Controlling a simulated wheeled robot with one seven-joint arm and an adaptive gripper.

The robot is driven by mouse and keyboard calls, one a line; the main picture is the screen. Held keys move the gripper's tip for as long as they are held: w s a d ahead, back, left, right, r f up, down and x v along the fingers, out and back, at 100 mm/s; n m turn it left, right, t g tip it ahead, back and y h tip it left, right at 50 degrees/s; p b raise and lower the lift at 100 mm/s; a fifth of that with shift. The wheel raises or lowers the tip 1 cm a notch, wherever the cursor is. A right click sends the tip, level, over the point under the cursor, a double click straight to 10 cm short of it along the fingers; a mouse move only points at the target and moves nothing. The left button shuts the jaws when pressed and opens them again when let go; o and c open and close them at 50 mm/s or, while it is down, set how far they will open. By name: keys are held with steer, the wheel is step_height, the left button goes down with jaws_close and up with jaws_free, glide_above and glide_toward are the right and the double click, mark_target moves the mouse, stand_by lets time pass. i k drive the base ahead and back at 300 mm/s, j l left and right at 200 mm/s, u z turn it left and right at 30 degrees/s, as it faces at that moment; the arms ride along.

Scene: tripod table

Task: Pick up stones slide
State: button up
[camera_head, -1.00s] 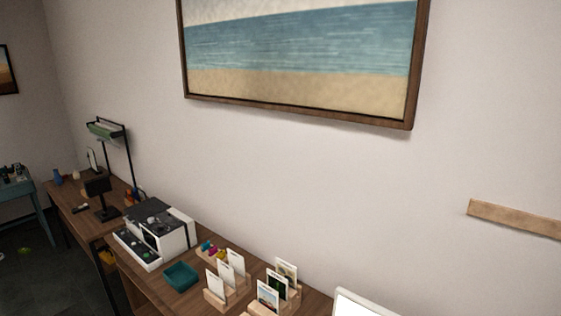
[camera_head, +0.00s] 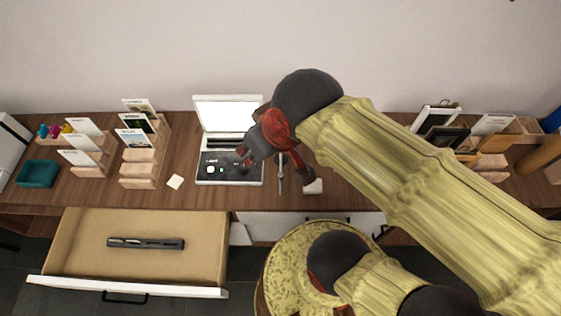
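I cannot tell which slide is the stones slide; the pictures on the cards are too small to read. Picture cards stand in a wooden rack (camera_head: 138,168) and white cards in a second rack (camera_head: 90,160) at the left of the desk. More framed cards stand in a rack at the right (camera_head: 468,157). My gripper (camera_head: 243,159) is above the black pad of the laptop-like device (camera_head: 228,110), pointing left. Its fingertips look apart, with nothing seen between them. My arm hides part of the desk.
A drawer (camera_head: 75,242) is open at the front left, with a dark object (camera_head: 146,243) inside. A teal tray (camera_head: 37,174) sits at the far left. Thin grey legs (camera_head: 281,178) and a small white block (camera_head: 313,187) are right of the device.

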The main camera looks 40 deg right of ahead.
mark_target(175, 181)
steer(key=k+j+u, duration=0.15)
steer(key=u, duration=0.25)
steer(key=k+j+u, duration=0.25)
steer(key=u, duration=0.2)
steer(key=k+j+u, duration=0.15)
steer(key=j+u, duration=0.25)
steer(key=l, duration=0.1)
